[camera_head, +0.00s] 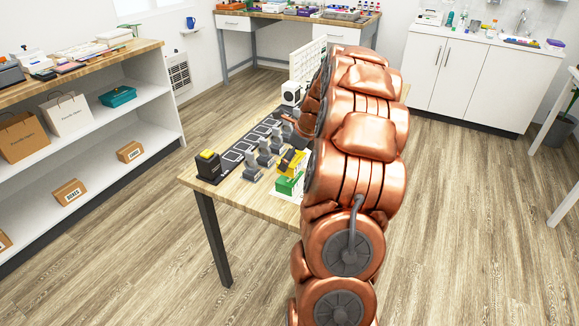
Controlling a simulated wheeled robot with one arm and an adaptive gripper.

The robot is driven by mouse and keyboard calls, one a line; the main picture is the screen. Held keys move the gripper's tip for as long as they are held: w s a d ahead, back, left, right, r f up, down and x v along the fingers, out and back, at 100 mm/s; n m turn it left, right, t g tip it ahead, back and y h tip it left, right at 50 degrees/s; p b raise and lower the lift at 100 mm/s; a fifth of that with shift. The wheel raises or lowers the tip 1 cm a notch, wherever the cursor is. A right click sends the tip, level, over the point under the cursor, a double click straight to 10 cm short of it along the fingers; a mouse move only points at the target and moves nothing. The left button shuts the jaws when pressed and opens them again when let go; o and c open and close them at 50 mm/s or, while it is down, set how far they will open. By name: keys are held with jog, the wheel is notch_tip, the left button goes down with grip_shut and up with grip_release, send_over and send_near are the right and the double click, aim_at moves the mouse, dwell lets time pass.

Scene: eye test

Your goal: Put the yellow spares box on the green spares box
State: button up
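A yellow box (298,158) with dark parts against it shows just left of my copper arm, tilted and close above the green box. The green box (288,186), green and white, sits on the wooden table (237,196) near its front edge. A small gap or contact between the two boxes cannot be made out. My gripper is mostly hidden by my arm. The dark parts at the yellow box may be its fingers, but whether they are shut on it is unclear.
Several grey stands (265,155) are left of the boxes, beside a dark mat with white outlines (233,154). A black block with a yellow top (208,166) stands at the table's left corner. A white device (291,93) is farther back. My arm hides the table's right side.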

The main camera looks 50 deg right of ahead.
jog(key=shift+w+f+p, duration=0.2)
jog(key=shift+f+p, duration=0.1)
jog(key=shift+f, duration=1.45)
jog(key=shift+f, duration=0.1)
jog(key=o, duration=0.9)
jog(key=shift+c, duration=0.2)
